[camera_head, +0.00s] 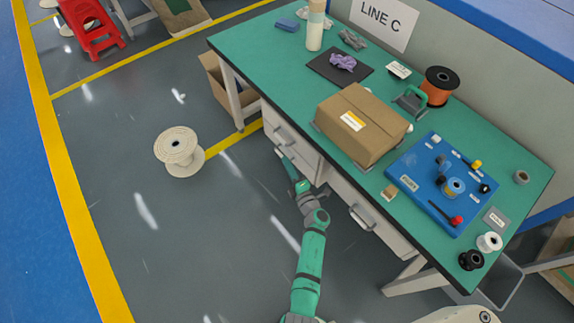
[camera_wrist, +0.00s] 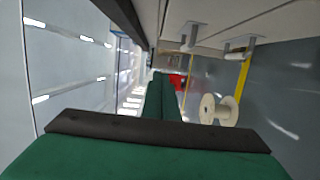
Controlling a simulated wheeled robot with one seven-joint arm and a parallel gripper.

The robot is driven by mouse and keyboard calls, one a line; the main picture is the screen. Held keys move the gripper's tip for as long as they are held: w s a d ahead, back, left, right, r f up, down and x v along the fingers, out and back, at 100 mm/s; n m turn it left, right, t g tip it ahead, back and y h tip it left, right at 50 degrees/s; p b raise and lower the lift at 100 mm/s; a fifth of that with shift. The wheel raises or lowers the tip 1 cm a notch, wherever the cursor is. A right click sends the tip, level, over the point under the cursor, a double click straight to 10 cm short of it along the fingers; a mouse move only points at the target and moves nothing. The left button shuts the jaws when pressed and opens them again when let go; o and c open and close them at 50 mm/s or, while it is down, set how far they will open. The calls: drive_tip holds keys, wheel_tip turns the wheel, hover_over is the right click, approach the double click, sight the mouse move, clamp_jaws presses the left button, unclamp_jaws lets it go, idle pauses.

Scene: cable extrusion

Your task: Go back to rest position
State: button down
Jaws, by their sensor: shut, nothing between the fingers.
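My arm reaches up from the bottom of the head view, beside the front of the green-topped workbench (camera_head: 270,75). My gripper (camera_head: 280,152) is at the far end of the arm, low in front of the bench's white drawers (camera_head: 296,143). It holds nothing. In the wrist view the gripper's green fingers (camera_wrist: 167,78) lie together and point away from the camera. The gripper looks close to a drawer handle (camera_head: 283,133); I cannot tell whether they touch.
A cardboard box (camera_head: 362,124) and a blue tool board (camera_head: 442,183) sit on the bench. A pale cable spool (camera_head: 179,150) stands on the floor to the left, also seen in the wrist view (camera_wrist: 219,110). Open floor lies left of my arm.

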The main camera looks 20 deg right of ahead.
drive_tip(key=s+a+r+m+h, duration=0.1)
drive_tip(key=s+a+r+m, duration=0.15)
drive_tip(key=s+a, duration=0.4)
drive_tip(key=s+a+r+m, duration=0.1)
drive_tip(key=s+a+m, duration=0.25)
drive_tip(key=s, duration=0.55)
drive_tip(key=s+a+r+m+h, duration=0.1)
drive_tip(key=s+a+m, duration=0.3)
drive_tip(key=s, duration=0.3)
drive_tip(key=s+a+r+m+g, duration=0.2)
drive_tip(key=s+a+r+m, duration=0.2)
drive_tip(key=s+r+m, duration=0.5)
drive_tip(key=s+r, duration=0.8)
drive_tip(key=s, duration=0.4)
drive_tip(key=shift+a+g, duration=0.2)
drive_tip(key=shift+g, duration=0.1)
